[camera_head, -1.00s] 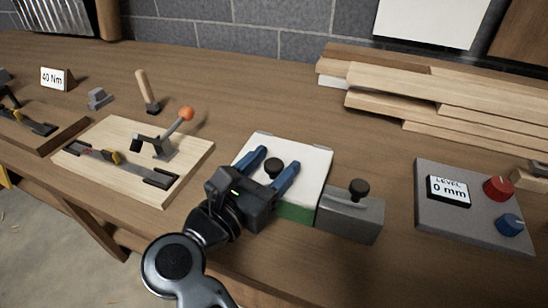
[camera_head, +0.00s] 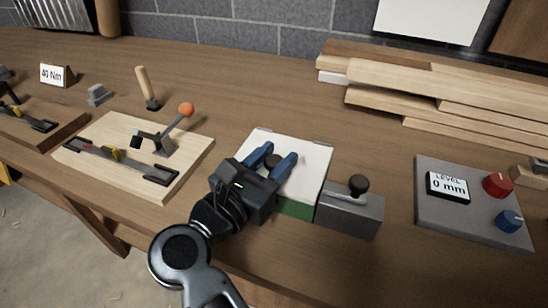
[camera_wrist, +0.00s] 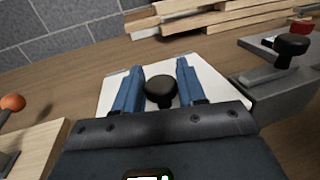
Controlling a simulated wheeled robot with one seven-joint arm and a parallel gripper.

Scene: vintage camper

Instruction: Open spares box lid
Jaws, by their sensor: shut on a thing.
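The spares box shows a white lid (camera_head: 312,168) with a green front side (camera_head: 294,208). The lid lies flat and closed, and two small hinge-like tabs show at its far edge. A black knob (camera_head: 272,160) stands on the lid. My gripper (camera_head: 278,153) reaches over the lid from the front left, with its two blue fingers shut on the knob. In the wrist view the knob (camera_wrist: 160,90) sits between the fingers (camera_wrist: 160,68). Part of the lid and the box's front left are hidden by my gripper.
A grey block with a black knob (camera_head: 358,186) stands close to the box's right side. A panel with red and blue knobs (camera_head: 470,205) lies farther right. A board with an orange-tipped lever (camera_head: 186,109) is on the left. Stacked planks (camera_head: 430,90) lie behind. Bare bench lies behind the lid.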

